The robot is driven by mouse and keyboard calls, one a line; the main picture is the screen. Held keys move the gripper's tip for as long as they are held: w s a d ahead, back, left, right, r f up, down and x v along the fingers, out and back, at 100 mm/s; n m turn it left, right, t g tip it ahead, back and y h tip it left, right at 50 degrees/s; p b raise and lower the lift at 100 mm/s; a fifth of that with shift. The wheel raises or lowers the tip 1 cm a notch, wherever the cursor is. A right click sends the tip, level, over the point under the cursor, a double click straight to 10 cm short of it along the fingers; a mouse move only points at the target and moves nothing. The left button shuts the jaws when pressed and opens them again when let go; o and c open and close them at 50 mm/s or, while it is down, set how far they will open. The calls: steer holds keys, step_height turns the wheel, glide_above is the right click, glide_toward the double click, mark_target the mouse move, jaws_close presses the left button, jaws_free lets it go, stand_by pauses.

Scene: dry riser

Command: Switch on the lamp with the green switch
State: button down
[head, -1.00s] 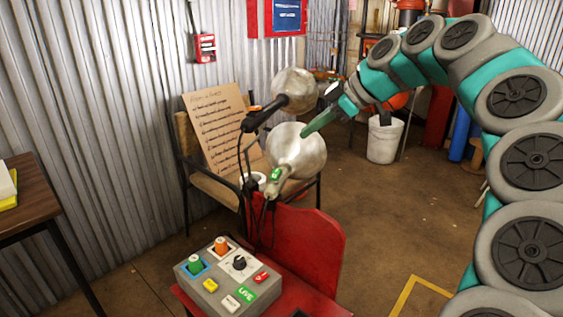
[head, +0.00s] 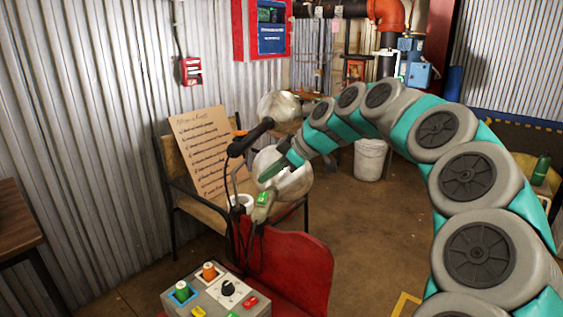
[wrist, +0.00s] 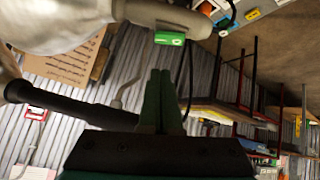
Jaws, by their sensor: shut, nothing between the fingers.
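In the wrist view the green switch (wrist: 169,39) is just beyond my fingertips, with a visible gap. My gripper (head: 270,174) is shut and empty, in front of the shade and a little above the switch. Its green fingers (wrist: 159,74) are pressed together in the wrist view. I cannot see the lamp lit.
A wooden chair holds a written board (head: 203,150). Open floor lies to the right.

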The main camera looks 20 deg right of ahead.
mark_target(263, 198)
steer(key=shift+w+d+f, duration=0.15)
steer(key=shift+f, duration=0.8)
steer(key=shift+w+d+f, duration=0.1)
steer(key=shift+f, duration=0.85)
steer(key=shift+w, duration=0.1)
